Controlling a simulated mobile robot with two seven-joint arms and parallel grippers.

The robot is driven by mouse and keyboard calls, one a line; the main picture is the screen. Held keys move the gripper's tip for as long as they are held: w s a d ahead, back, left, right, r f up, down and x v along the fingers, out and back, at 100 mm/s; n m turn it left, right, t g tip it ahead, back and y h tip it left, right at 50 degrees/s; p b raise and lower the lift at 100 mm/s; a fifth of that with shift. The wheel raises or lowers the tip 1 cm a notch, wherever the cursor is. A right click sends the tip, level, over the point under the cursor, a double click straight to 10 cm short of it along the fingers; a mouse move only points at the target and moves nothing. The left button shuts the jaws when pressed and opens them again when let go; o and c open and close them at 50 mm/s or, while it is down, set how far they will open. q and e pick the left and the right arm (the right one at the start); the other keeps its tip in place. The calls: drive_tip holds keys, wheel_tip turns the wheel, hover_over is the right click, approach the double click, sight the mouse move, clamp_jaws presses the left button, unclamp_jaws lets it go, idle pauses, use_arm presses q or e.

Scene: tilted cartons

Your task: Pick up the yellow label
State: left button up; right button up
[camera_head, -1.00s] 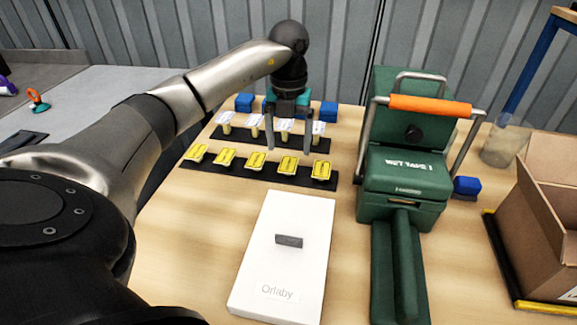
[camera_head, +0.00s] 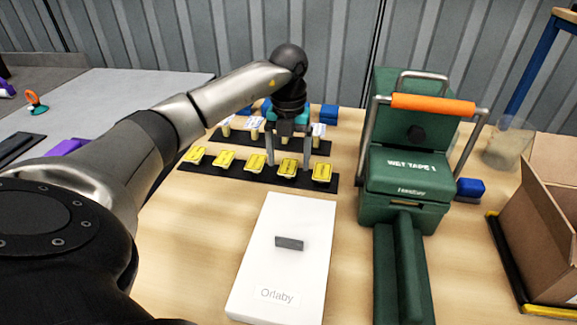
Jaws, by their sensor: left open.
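Several yellow labels stand in a row on a black strip (camera_head: 228,174) on the wooden table. One yellow label (camera_head: 289,168) is between or just in front of the fingers of my left gripper (camera_head: 289,163); the exact depth is hard to tell. The gripper points down and is open, one finger on each side of that label. Another yellow label (camera_head: 321,172) is just right of it, and one more yellow label (camera_head: 256,163) is just left. My right gripper is not in view.
White labels (camera_head: 318,130) stand on a second black strip behind, with blue blocks (camera_head: 329,112) beyond. A white box marked Orlaby (camera_head: 281,260) lies in front. A green machine with an orange handle (camera_head: 407,180) stands to the right, and an open carton (camera_head: 545,245) at far right.

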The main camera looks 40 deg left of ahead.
use_arm(q)
drive_tip(key=shift+f, duration=0.2)
idle(0.3)
drive_tip(key=c, duration=1.1)
